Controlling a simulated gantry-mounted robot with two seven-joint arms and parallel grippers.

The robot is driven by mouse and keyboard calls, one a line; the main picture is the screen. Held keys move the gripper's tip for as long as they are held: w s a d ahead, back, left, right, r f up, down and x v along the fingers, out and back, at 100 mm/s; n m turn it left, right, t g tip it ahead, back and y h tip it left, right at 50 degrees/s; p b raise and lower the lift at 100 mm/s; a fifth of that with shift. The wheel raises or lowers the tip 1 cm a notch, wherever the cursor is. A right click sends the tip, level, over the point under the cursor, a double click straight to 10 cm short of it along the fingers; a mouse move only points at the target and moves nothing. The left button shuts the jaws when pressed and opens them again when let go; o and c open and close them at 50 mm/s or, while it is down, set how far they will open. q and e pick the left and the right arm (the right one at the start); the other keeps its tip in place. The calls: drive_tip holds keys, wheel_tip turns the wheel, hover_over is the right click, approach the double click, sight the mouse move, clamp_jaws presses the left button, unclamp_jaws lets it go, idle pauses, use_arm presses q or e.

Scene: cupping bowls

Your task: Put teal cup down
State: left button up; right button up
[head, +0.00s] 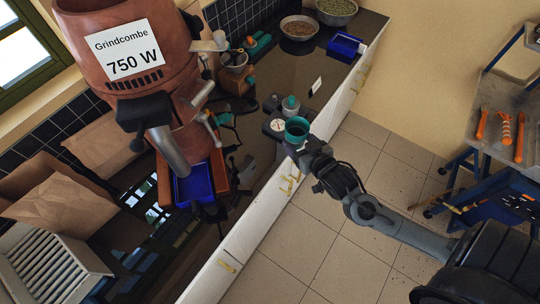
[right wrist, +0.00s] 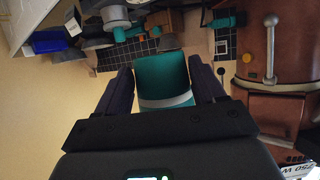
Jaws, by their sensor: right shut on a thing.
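I cannot tell whether the cup's base touches anything. I cannot make out my left gripper.
A large copper-coloured grinder (head: 125,55) with a blue tray (head: 192,185) is to the left. Bowls (head: 299,28) and a blue box (head: 344,45) are at the back. Open floor (head: 350,220) lies right of the counter.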

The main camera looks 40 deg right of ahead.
wheel_tip(320, 180, down, 3)
drive_tip(key=b, duration=0.3)
hover_over(271, 153)
wheel_tip(271, 153, down, 8)
drive_tip(key=shift+r, duration=0.1)
use_arm(q)
drive_tip(key=shift+w+a+f, duration=0.1)
drive_tip(key=shift+f, duration=0.95)
drive_tip(key=shift+a+f, duration=0.1)
drive_tip(key=shift+f, duration=0.95)
use_arm(e)
drive_tip(key=shift+f, duration=2)
drive_tip(key=shift+f, duration=0.2)
drive_tip(key=o, duration=1)
use_arm(q)
drive_tip(key=shift+d, duration=0.15)
use_arm(e)
drive_tip(key=shift+o, duration=0.2)
drive_tip(key=shift+r, duration=0.1)
